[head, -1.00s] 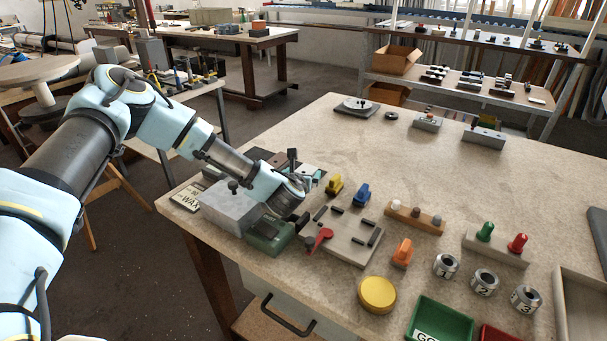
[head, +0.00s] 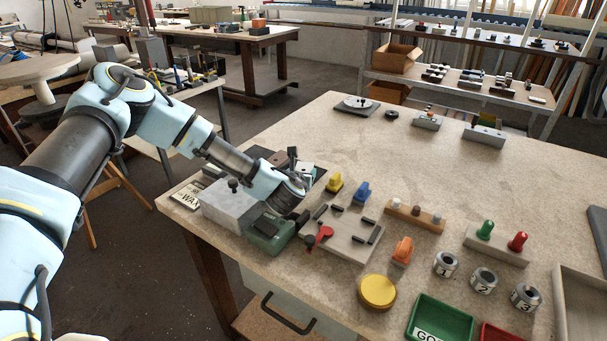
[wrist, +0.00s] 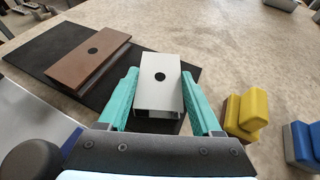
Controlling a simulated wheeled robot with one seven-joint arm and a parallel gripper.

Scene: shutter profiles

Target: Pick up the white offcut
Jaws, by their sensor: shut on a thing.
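The white offcut (wrist: 161,82) is a short pale hollow profile with a dark round hole in its top face. In the wrist view it lies between the two teal fingers of my gripper (wrist: 162,102), which are shut on its sides. A black mat (wrist: 40,55) shows beneath and behind it; I cannot tell whether the offcut touches the mat. In the head view my wrist hides most of the gripper and the offcut at the table's left part.
A brown offcut (wrist: 92,60) with a similar hole lies on the mat to the left. A yellow block (wrist: 247,112) and a blue block (wrist: 301,142) stand to the right. In the head view, a grey box (head: 232,205) and a green device (head: 270,234) sit close to my wrist.

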